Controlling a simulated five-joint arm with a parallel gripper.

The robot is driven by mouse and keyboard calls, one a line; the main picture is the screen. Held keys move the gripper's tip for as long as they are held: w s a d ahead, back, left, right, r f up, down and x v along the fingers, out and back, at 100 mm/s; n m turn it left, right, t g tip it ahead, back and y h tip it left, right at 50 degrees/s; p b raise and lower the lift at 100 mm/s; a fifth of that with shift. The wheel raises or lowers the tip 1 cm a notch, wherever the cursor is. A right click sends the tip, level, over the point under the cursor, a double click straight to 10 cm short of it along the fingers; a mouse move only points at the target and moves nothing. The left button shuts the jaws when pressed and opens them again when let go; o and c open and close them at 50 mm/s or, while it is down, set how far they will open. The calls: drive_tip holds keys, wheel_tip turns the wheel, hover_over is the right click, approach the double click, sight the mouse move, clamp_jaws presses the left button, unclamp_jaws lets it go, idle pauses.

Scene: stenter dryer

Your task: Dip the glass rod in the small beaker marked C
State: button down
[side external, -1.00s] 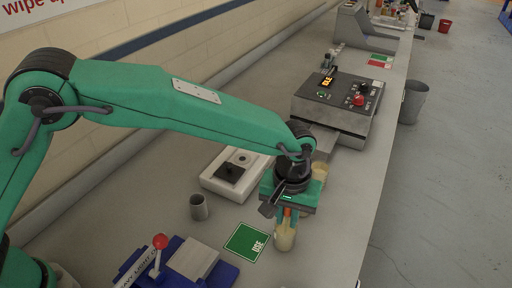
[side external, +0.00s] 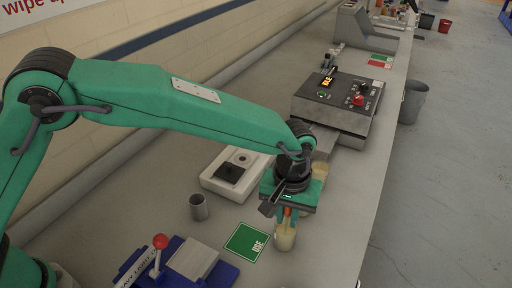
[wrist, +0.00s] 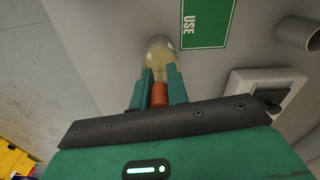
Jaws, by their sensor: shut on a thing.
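My gripper (side external: 288,216) points down with its fingers closed on the orange grip of the glass rod (wrist: 160,95). The orange grip also shows between the fingers in the side view (side external: 287,211). A small beaker (side external: 285,238) with pale yellowish contents stands upright directly below the fingertips. The same beaker shows just beyond the fingertips in the wrist view (wrist: 160,48). I cannot make out the rod's lower end or how deep it sits in the beaker. Another small beaker (side external: 320,171) stands behind the gripper, partly hidden. I cannot read a letter on either beaker.
A green "USE" card (side external: 246,242) lies left of the near beaker. A grey cup (side external: 198,207) and a white instrument (side external: 222,184) stand further left. A blue device with a red-knobbed lever (side external: 160,242) is at the front. A dark control box (side external: 338,100) stands behind. The bench edge is at right.

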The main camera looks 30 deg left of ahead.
drive_tip(key=shift+r, duration=4)
drive_tip(key=shift+r, duration=0.1)
drive_tip(key=shift+r, duration=1.4)
